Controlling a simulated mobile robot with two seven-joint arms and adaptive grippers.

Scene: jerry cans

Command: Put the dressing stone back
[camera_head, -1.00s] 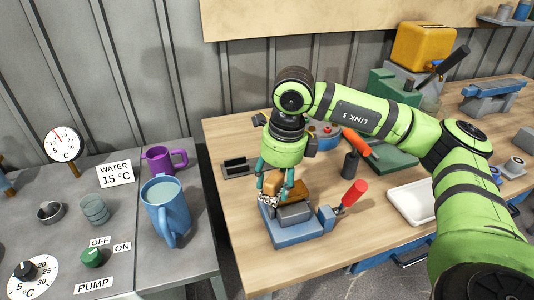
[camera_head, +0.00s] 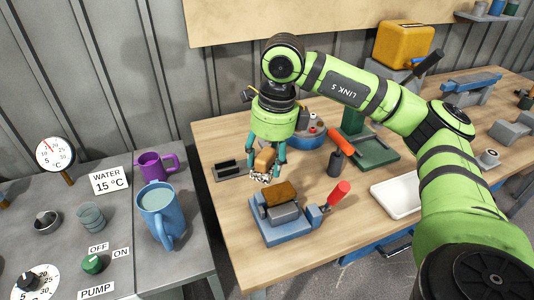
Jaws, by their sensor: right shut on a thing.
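The dressing stone appears to be the small tan-brown block (camera_head: 264,159) between the fingers of my right gripper (camera_head: 265,172). The gripper is shut on it and holds it above the table, behind and a little left of the blue vise (camera_head: 283,231). The fingers hide part of the block. A darker brown block (camera_head: 280,193) rests on the vise, behind its grey jaw piece (camera_head: 284,212). A dark shallow holder (camera_head: 229,171) lies on the table, left of the gripper. My left gripper is not in view.
A blue round container (camera_head: 308,135), a green stand (camera_head: 375,147) and a white tray (camera_head: 398,196) are nearby. A blue mug (camera_head: 160,217) and purple mug (camera_head: 152,168) stand on the grey bench.

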